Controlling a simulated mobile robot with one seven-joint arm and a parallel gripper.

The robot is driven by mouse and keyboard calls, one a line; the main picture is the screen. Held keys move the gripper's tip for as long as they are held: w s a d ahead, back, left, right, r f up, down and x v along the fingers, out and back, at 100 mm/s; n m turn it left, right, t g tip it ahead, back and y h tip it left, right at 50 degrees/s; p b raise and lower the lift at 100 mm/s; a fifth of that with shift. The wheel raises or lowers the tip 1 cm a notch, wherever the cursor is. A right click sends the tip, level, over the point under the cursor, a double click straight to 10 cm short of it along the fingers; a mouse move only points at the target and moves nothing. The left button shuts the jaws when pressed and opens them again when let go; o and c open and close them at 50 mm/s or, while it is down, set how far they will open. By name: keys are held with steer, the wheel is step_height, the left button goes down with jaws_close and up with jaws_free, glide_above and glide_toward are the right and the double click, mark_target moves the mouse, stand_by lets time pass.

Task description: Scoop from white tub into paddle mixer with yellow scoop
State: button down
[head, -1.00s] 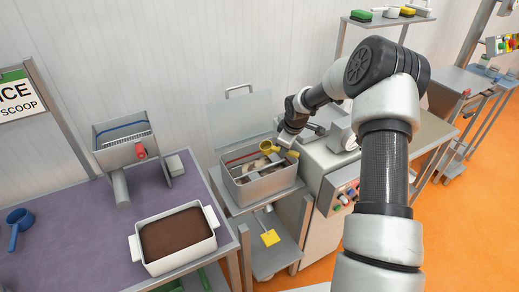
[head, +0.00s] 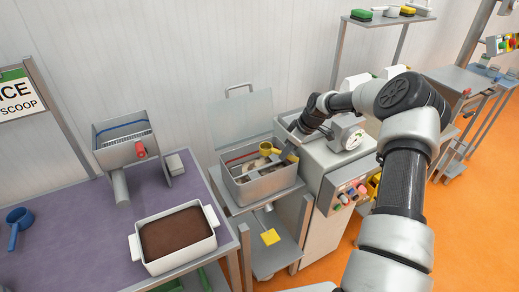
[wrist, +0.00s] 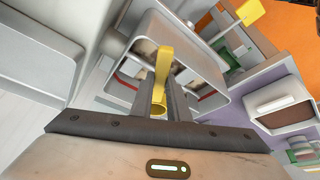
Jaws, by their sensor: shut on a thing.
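The yellow scoop (head: 266,149) is over the open top of the paddle mixer (head: 266,187), a grey metal box with metal paddles inside and its lid raised behind. My gripper (head: 289,153) is shut on the scoop at the mixer's right side. In the wrist view the yellow scoop (wrist: 162,70) shows between the fingers of my gripper (wrist: 163,100), with the mixer behind. I cannot tell what is in the scoop's bowl. The white tub (head: 178,263) stands on the purple table to the left, holding dark brown powder with an uneven surface.
A blue scoop (head: 17,222) lies at the table's far left. A metal hopper with a red knob (head: 141,150) stands at the table's back. A cabinet with buttons and a gauge (head: 347,132) stands right of the mixer, below my arm.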

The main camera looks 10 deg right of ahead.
stand_by(0.3)
steer(key=shift+r, duration=1.5)
